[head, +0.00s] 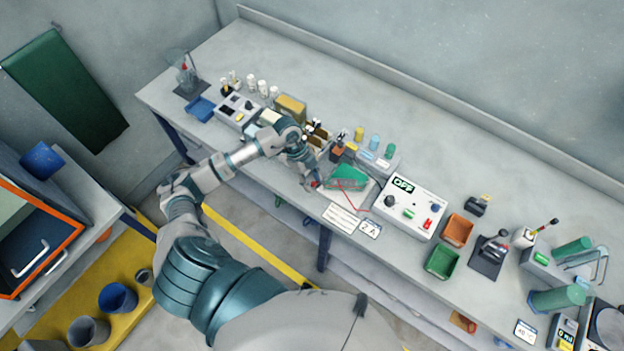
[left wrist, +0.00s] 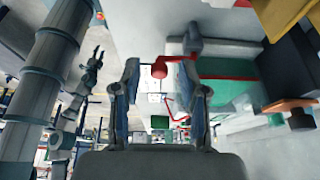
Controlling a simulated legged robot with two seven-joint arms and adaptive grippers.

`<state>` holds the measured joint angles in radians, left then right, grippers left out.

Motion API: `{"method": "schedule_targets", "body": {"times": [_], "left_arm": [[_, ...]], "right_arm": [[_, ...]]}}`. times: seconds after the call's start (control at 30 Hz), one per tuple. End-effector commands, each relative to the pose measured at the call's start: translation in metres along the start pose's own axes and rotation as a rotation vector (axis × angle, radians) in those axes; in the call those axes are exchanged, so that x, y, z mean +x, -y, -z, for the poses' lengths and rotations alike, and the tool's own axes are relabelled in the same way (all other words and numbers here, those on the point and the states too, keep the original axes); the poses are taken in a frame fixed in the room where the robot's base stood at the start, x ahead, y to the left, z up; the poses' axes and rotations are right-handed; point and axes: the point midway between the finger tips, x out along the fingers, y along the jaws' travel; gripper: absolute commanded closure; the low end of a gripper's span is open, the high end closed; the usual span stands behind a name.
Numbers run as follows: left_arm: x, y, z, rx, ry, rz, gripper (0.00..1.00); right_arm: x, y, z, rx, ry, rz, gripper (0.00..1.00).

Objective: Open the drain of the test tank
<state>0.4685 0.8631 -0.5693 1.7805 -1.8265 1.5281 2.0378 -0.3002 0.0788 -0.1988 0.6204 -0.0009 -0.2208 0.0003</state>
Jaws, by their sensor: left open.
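The test tank (head: 349,178), a small clear tank with green contents, stands near the front edge of the bench. It also shows as a green block in the left wrist view (left wrist: 228,95). A red knob (left wrist: 158,70), seemingly at the drain, shows between my fingers in the left wrist view; a thin red line runs by the tank. My left gripper (head: 311,182) is open, just left of the tank, with its fingers on both sides of the red knob. I cannot tell whether they touch it. My right gripper is not clear; a small arm-like shape (left wrist: 92,62) shows far off.
A white control box (head: 408,205) reading OFF stands right of the tank, with white cards (head: 342,217) in front. An orange bin (head: 458,230) and a green bin (head: 442,262) lie farther right. Bottles and holders crowd behind my arm. The rear bench strip is clear.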

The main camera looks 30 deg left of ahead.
Motion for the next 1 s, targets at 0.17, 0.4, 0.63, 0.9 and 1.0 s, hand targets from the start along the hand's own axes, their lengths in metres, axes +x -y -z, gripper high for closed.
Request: {"method": "schedule_targets", "body": {"times": [0.17, 0.4, 0.63, 0.9, 1.0], "left_arm": [[0.0025, -0.0001, -0.0001, 0.0, 0.0, 0.0, 0.57], [0.0022, 0.0, 0.0, 0.0, 0.0, 0.0, 0.87], [0.002, 0.0004, 0.0001, 0.0, 0.0, 0.0, 1.0], [0.001, 0.0017, -0.0018, 0.045, 0.001, -0.016, 1.0], [0.0, 0.0023, -0.0033, 0.091, 0.0, -0.036, 1.0]], "right_arm": [[-0.0002, 0.0002, 0.0001, 0.0, 0.0, 0.0, 0.6], [-0.0001, 0.0003, 0.0002, 0.0, -0.001, 0.0, 0.6], [-0.0001, 0.0004, 0.0002, 0.0, -0.001, 0.001, 0.6], [0.0009, 0.0004, 0.0, -0.001, -0.001, 0.001, 0.6], [0.0019, 0.0004, -0.0002, -0.001, -0.001, 0.001, 0.6]]}}
